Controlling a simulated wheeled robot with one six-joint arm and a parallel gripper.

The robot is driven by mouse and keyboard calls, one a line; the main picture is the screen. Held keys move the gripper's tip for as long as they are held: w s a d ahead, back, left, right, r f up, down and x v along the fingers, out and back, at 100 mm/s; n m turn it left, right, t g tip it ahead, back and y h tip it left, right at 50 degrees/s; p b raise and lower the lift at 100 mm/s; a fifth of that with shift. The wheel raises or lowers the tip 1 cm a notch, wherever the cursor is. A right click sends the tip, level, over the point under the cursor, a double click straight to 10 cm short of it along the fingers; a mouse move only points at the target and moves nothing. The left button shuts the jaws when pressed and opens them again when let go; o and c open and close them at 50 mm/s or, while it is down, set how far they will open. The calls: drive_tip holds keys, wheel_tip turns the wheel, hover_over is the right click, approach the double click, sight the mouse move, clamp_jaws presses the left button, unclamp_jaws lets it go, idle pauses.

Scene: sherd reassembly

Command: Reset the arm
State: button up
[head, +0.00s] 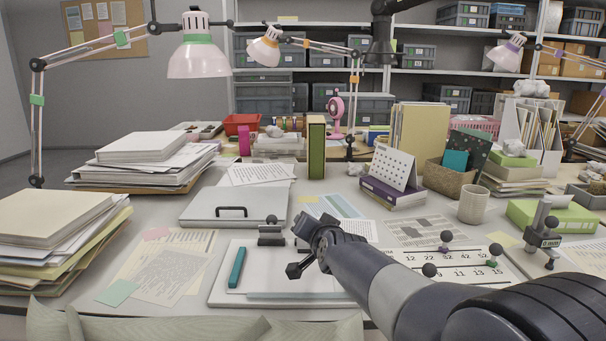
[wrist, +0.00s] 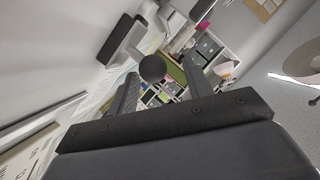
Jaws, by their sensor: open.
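My gripper (head: 297,247) reaches in from the lower right and hangs over the white board (head: 218,290) at the front of the desk. Its jaws are open, with nothing seen between them. In the wrist view the two fingers of my gripper (wrist: 162,68) stand apart. A dark block with a round knob (head: 271,235) stands at the back of the board, just left of my gripper. The knobbed block (wrist: 152,68) also shows in the wrist view, beyond the fingers; I cannot tell how far. A teal bar (head: 237,267) lies on the board's left side.
A closed grey case (head: 235,206) lies behind the board. Paper stacks (head: 60,235) stand at left. A numbered sheet (head: 470,262) with several knobbed pieces lies at right, near a mug (head: 473,204) and a dark stand (head: 543,238). Lamps (head: 198,55) overhang the desk.

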drive_tip(key=shift+w+r+g+p, duration=0.35)
drive_tip(key=shift+g+p, duration=0.45)
drive_tip(key=shift+p, duration=2.15)
drive_tip(key=shift+w+r+g+p, duration=0.25)
drive_tip(key=shift+w+g+p, duration=0.4)
drive_tip(key=shift+p, duration=2.25)
drive_tip(key=g+p, duration=0.1)
drive_tip(key=p, duration=0.2)
drive_tip(key=g+p, duration=0.1)
drive_tip(key=p, duration=0.3)
drive_tip(key=shift+w+r+m+g+p, duration=0.1)
drive_tip(key=shift+w+m+g+p, duration=0.2)
drive_tip(key=shift+w+m, duration=0.1)
drive_tip(key=shift+w+g+p, duration=0.1)
drive_tip(key=shift+g+p, duration=0.15)
drive_tip(key=shift+p, duration=0.65)
drive_tip(key=shift+w+h+p, duration=0.1)
drive_tip(key=shift+h+p, duration=0.2)
drive_tip(key=shift+p, duration=0.1)
drive_tip(key=shift+g+p, duration=0.3)
drive_tip(key=shift+p, duration=0.15)
drive_tip(key=w+g+p, duration=0.1)
drive_tip(key=g+p, duration=0.1)
drive_tip(key=p, duration=0.4)
drive_tip(key=shift+w+p, duration=0.2)
drive_tip(key=shift+p, duration=0.15)
drive_tip(key=shift+w+f+m+g+p, duration=0.3)
drive_tip(key=shift+g+p, duration=0.5)
drive_tip(key=shift+p, duration=0.4)
